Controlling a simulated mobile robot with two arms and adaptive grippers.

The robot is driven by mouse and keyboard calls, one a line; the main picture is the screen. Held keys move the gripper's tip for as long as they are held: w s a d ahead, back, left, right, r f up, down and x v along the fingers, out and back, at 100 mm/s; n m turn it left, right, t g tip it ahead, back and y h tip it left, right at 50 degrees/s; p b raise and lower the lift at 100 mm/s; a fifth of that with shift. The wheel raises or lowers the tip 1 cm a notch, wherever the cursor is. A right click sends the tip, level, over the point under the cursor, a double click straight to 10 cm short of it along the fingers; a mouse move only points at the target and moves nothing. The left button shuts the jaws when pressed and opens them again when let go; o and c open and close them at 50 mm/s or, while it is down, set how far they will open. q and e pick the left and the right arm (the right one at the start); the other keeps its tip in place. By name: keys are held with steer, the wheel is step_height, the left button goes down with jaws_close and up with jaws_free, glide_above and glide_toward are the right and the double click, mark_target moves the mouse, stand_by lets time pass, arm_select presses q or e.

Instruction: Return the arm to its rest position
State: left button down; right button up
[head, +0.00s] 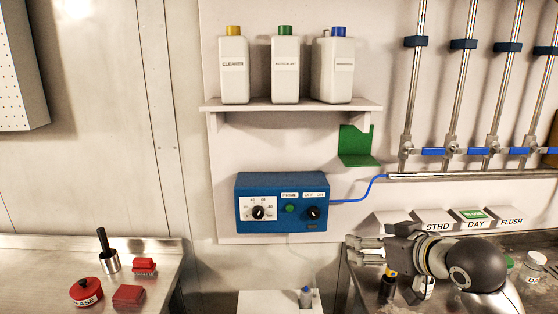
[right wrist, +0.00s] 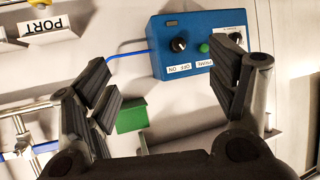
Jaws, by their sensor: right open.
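My right gripper (head: 372,250) is in the lower right of the head view, its arm reaching in from the right with the fingers pointing left. It is over the edge of the right metal counter, below and right of the blue control box (head: 283,205). In the right wrist view the gripper's dark fingers (right wrist: 165,85) are spread apart with nothing between them. The blue box (right wrist: 183,50) shows beyond the fingers there, with its knobs and green button. My left gripper is not in the head view.
A shelf (head: 290,105) holds three white bottles. Pipes with blue valves (head: 480,151) and labelled blocks (head: 430,220) stand at the right. Red items (head: 87,292) and a black-handled tool (head: 108,255) are on the left counter (head: 160,262). A small bottle (head: 306,296) stands on a white box (head: 262,303).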

steer(key=s+f+m+g+h, duration=0.1)
steer(key=s+f+g, duration=0.1)
steer(key=s+f, duration=0.7)
steer(key=s+f+g+h, duration=0.15)
steer(key=s+f, duration=0.35)
steer(key=f, duration=0.8)
steer(key=s+f+g+h, duration=0.1)
steer(key=s+f+g, duration=0.15)
steer(key=s, duration=0.35)
steer(key=s+d+f+m+g, duration=0.1)
steer(key=s+f, duration=0.3)
steer(key=s, duration=0.3)
steer(key=s+f+g+h, duration=0.1)
steer(key=s+f, duration=0.2)
steer(key=s, duration=0.3)
step_height(320, 180, down, 27)
steer(key=s+g, duration=0.2)
steer(key=s+d+f+g, duration=0.1)
steer(key=s+d+f, duration=0.2)
steer(key=s+f, duration=1.2)
steer(key=shift+s+f, duration=0.35)
steer(key=shift+s, duration=0.35)
